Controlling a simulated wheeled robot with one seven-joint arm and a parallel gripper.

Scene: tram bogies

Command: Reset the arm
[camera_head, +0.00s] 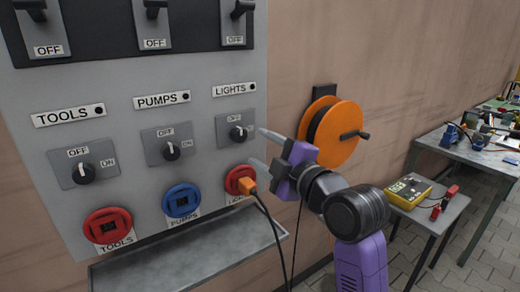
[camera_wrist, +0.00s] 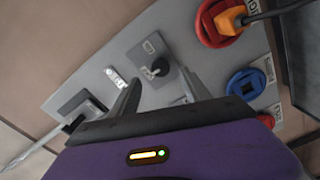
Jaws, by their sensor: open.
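My gripper (camera_head: 259,149) is open and empty in the head view, its two grey fingers pointing at the panel just right of the LIGHTS column. One fingertip is near the LIGHTS rotary switch (camera_head: 237,132) and the other is above the red LIGHTS socket (camera_head: 233,181). An orange plug (camera_head: 247,186) with a black cable sits in that socket. In the wrist view my gripper (camera_wrist: 160,92) has its fingers spread, with a rotary switch (camera_wrist: 158,68) showing beyond and between them. I cannot tell the exact gap to the panel.
The grey panel (camera_head: 110,82) also carries TOOLS and PUMPS switches and sockets. A metal shelf (camera_head: 190,250) juts out below it. An orange cable reel (camera_head: 340,130) hangs on the wall right behind my gripper. Tables with a yellow meter (camera_head: 408,191) and tools stand at right.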

